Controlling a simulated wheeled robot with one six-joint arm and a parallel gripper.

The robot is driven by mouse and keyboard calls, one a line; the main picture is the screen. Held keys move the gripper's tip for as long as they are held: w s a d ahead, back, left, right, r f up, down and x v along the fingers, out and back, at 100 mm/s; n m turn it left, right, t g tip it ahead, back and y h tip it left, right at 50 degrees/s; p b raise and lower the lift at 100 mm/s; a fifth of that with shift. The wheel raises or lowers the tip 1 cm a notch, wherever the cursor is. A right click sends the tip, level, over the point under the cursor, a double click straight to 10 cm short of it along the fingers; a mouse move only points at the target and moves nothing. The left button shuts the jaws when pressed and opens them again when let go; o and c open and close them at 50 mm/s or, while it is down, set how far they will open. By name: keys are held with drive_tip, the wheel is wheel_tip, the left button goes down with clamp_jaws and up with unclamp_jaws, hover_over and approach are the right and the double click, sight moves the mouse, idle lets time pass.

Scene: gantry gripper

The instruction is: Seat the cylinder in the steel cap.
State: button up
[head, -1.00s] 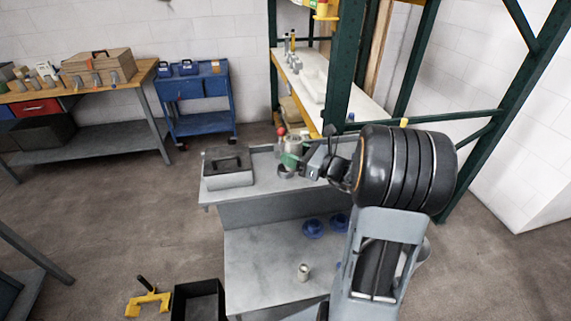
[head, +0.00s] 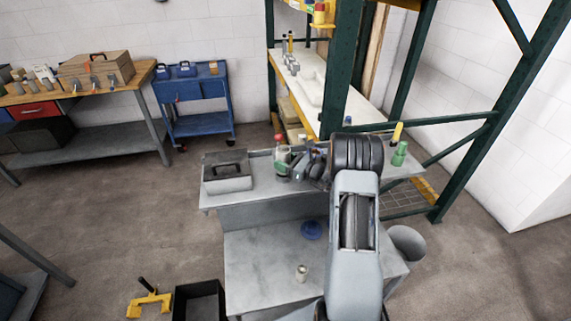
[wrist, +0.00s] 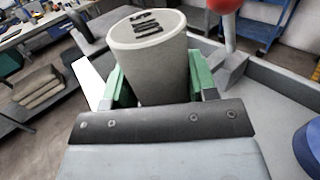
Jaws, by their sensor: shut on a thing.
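The grey cylinder (wrist: 150,55) has dark raised marks on its top face and leans slightly in the wrist view. My gripper (wrist: 155,85) is shut on it, with a green finger on each side. In the head view my gripper (head: 291,160) is low over the back bench, between the grey box and my arm. A dark round piece, apparently the steel cap (head: 282,170), shows just below the fingers in the head view, partly covered. The cylinder's lower end is hidden, so I cannot tell whether it touches the cap.
A red ball on a post (wrist: 226,8) stands close behind the cylinder. A green bottle (head: 399,154) stands at the right. A blue round part (head: 311,230) and a small pale cup (head: 302,272) are on the lower table.

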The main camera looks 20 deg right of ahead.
drive_tip(key=shift+f, duration=0.85)
drive_tip(key=shift+f, duration=0.15)
drive_tip(key=o, duration=1.3)
